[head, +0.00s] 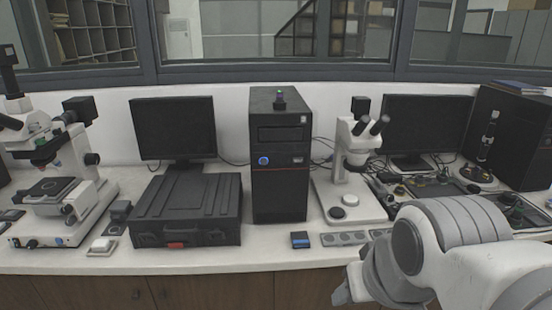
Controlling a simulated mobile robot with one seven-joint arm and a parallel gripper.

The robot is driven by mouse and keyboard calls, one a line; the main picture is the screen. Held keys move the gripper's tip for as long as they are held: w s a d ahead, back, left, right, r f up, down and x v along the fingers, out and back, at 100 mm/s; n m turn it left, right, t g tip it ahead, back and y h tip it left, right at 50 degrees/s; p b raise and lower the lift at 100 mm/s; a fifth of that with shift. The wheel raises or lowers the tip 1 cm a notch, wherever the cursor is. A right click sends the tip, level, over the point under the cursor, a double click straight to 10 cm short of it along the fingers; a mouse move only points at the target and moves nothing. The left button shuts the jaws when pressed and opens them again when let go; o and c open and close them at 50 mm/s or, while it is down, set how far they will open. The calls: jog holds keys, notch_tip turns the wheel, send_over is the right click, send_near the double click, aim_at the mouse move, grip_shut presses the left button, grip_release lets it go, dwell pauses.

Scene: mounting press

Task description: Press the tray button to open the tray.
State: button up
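A black tower unit (280,190) stands upright on the bench near the middle of the head view. Its front has a wide dark panel (282,134) near the top, which looks flush and shut, and a round blue-lit button (263,161) at left below it. I cannot tell for sure which control is the tray button. A small dark piece with a greenish top (280,98) sits on the tower. My gripper (345,291) is at the lower right, in front of the bench edge and well apart from the tower. Its fingers are mostly hidden by my arm.
A black case (186,205) with a red latch lies left of the tower, before a monitor (174,127). Microscopes stand at far left (60,180) and right of the tower (350,165). A small blue-topped box (300,240) and a grey strip (345,238) lie near the front edge.

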jog(key=shift+s, duration=0.15)
grip_shut()
dwell(1.7)
